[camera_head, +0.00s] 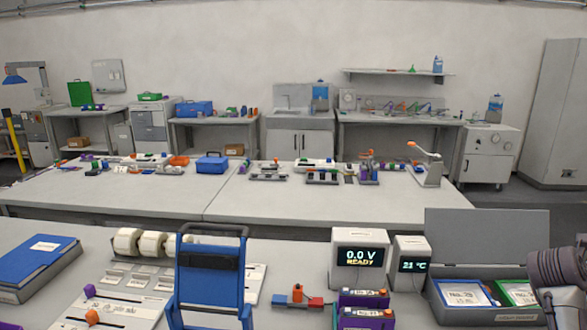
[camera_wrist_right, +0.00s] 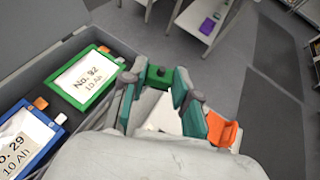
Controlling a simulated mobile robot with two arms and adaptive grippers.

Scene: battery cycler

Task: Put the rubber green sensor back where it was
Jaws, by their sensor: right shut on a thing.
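In the wrist view my right gripper (camera_wrist_right: 160,88) is shut on a green piece (camera_wrist_right: 157,74) with a dark middle, held between its teal-lined fingers. A white surface shows between the fingers, and an orange part (camera_wrist_right: 223,130) sticks out beside the right finger. The gripper hides much of the held thing, so I cannot tell its full shape. It is to the right of an open grey case holding a green-framed pack marked No. 92 (camera_wrist_right: 84,80) and a blue-framed pack (camera_wrist_right: 25,140). In the head view only my right arm shows, at the lower right. My left gripper is not in view.
In the head view the open grey case (camera_head: 487,240) stands at the right of the near bench. A 0.0 V READY meter (camera_head: 359,255), a 21 °C display (camera_head: 411,262), purple packs (camera_head: 364,300) and a blue upright frame (camera_head: 208,285) stand left of it. The middle bench's front is clear.

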